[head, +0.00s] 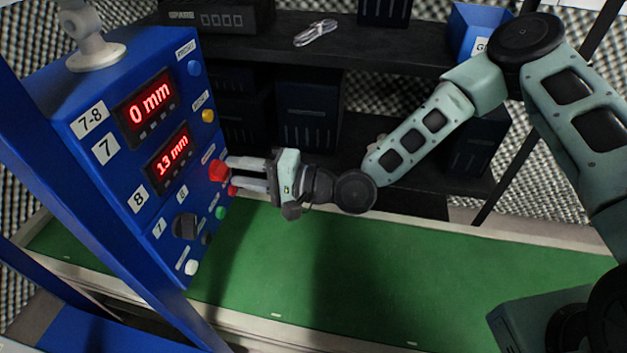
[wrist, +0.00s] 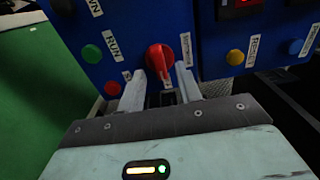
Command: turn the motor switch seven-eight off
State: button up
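A blue control panel (head: 130,70) stands at the left in the head view, with white number labels including a "7-8" plate (head: 90,120). A red rotary knob (head: 217,170) sits on its right-hand face; in the wrist view it (wrist: 158,60) is beside a white label too blurred to read. My gripper (head: 232,174) reaches the panel from the right. In the wrist view its two pale fingers (wrist: 161,75) are apart, one on each side of the knob's lower end. I cannot tell whether either finger touches it.
A green button (wrist: 91,53) and a red button (wrist: 112,88) lie left of the knob in the wrist view; a yellow button (wrist: 235,57) lies right. Two red displays (head: 150,102) face the front. Dark shelves (head: 300,45) stand behind the green conveyor surface (head: 330,260).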

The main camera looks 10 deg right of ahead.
jog(key=b+v, duration=0.1)
jog(key=v, duration=1.5)
jog(key=shift+f, duration=0.1)
